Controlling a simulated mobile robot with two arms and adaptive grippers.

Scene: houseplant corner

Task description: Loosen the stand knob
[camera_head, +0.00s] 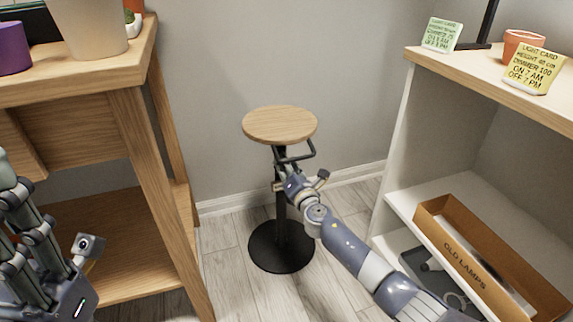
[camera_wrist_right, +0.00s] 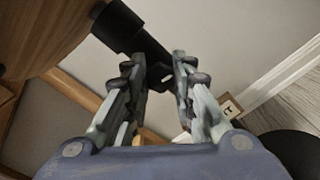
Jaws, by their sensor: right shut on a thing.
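The stand has a round wooden top (camera_head: 280,124), a dark upright column and a round black base (camera_head: 281,246). My right gripper (camera_head: 284,171) is at the column, below the top, shut on a dark part that I take for the knob. The fingers mostly hide it. In the right wrist view the fingertips (camera_wrist_right: 166,82) close on this dark part, near the black column (camera_wrist_right: 120,27) and the wooden top's underside. My left gripper (camera_head: 12,205) is at the left edge, fingers apart, empty, partly cut off.
A wooden bench (camera_head: 140,150) with pots stands at left. A white shelf unit (camera_head: 400,190) at right holds cards, a terracotta pot (camera_head: 522,44) and a box marked OLD LAMPS (camera_head: 430,212). Floor around the stand's base is clear.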

